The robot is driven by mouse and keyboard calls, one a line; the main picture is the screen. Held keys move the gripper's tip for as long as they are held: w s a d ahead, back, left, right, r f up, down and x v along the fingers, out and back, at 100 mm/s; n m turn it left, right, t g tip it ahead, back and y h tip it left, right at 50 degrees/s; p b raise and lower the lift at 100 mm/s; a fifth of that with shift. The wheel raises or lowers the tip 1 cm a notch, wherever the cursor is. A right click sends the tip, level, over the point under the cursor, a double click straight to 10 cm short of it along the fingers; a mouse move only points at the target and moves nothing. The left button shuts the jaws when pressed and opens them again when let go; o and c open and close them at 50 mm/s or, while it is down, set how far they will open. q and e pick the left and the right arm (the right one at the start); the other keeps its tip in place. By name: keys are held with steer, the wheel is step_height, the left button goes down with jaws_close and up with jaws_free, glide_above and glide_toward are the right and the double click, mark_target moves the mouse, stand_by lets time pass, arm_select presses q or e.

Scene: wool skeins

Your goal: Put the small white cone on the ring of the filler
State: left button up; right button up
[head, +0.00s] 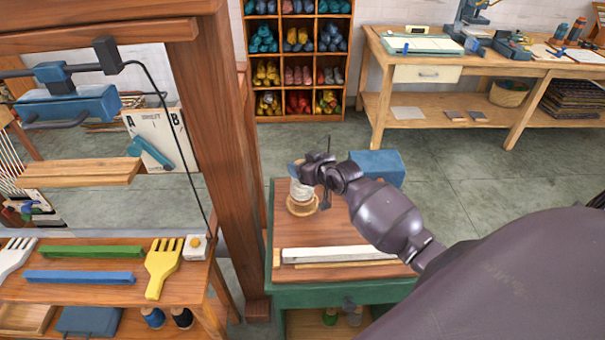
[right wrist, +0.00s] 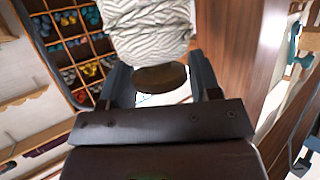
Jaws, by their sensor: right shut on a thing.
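My right gripper (head: 308,175) comes in from the right over a small wooden-topped table (head: 340,225). It is shut on the small white cone (head: 301,192). In the right wrist view the cone (right wrist: 150,30) shows pale ribbed yarn between my two fingers, with a brown round piece (right wrist: 160,77) at its near end. In the head view, a light wooden ring-shaped piece (head: 301,208) shows just under the cone. I cannot tell whether the cone touches it. My arm and fingers hide part of the cone. My left gripper is in neither view.
A blue box (head: 377,166) stands at the table's back right. A white bar (head: 338,254) lies along its front. A thick wooden post (head: 222,150) rises close to the left. A shelf (head: 297,57) of skeins stands behind. The tabletop's middle is clear.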

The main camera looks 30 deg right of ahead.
steer(key=shift+f, duration=1.75)
steer(key=o, duration=1.3)
steer(key=v, duration=1.2)
steer(key=shift+g+h, duration=0.8)
steer(key=shift+g, duration=0.1)
steer(key=s+a+f, duration=0.3)
steer(key=s, duration=0.3)
steer(key=s+a+f, duration=0.4)
steer(key=s, duration=0.2)
steer(key=s+a+f, duration=0.4)
steer(key=s, duration=0.2)
steer(key=shift+s+a+f, duration=0.1)
steer(key=shift+a+f, duration=0.1)
steer(key=shift+a, duration=0.05)
